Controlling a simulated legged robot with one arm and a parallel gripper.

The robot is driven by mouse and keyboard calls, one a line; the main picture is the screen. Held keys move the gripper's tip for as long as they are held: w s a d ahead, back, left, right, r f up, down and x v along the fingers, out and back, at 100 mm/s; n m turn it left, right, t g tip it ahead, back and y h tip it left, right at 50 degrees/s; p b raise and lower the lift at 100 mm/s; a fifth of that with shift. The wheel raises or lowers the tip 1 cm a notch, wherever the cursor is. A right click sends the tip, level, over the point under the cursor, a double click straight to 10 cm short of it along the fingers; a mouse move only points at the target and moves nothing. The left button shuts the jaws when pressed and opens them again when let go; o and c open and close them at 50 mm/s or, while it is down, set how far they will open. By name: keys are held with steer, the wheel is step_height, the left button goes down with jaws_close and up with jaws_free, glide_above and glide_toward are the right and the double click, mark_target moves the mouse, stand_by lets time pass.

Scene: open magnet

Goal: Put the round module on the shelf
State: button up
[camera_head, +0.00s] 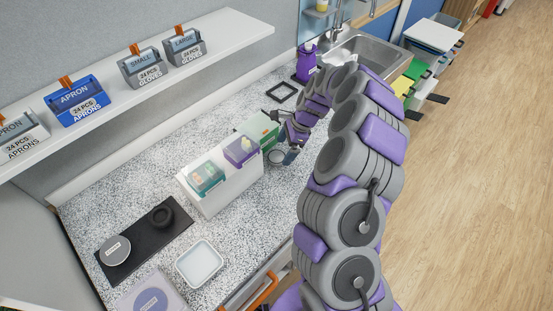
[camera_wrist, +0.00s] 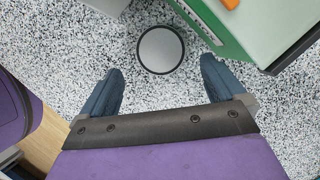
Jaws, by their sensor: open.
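A flat round piece with a grey face and black rim (camera_wrist: 160,49) lies on the speckled counter, just beyond my fingertips in the wrist view. It also shows beside my gripper in the head view (camera_head: 276,157); I take it for the round module. My gripper (camera_wrist: 161,70) is open and empty, with one finger to each side of the piece's near edge. In the head view my gripper (camera_head: 288,152) is low over the counter, partly hidden by my arm. The white wall shelf (camera_head: 238,30) is at the upper left.
Apron and glove boxes (camera_head: 78,102) stand on the shelf; its right end is bare. A green-and-white box (camera_wrist: 225,25) stands close right of the piece. A white bin (camera_head: 225,190), black mat (camera_head: 145,240), white tray (camera_head: 200,262) and purple bottle (camera_head: 306,64) are on the counter.

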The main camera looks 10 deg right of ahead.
mark_target(280, 156)
steer(key=x, duration=0.3)
steer(key=shift+w+f+b, duration=0.15)
steer(key=shift+f+b, duration=0.2)
steer(key=shift+b, duration=0.05)
steer(key=shift+c, duration=0.4)
steer(key=c, duration=1.2)
steer(key=shift+r+p, duration=0.3)
steer(key=shift+r, duration=0.35)
step_height(280, 156, up, 3)
steer(key=shift+f+p, duration=0.1)
steer(key=shift+p, duration=0.35)
steer(key=s, duration=0.5)
steer(key=s+p, duration=0.1)
steer(key=s, duration=0.4)
steer(key=s+d+r+p, duration=0.1)
steer(key=s, duration=0.5)
steer(key=shift+d, duration=0.15)
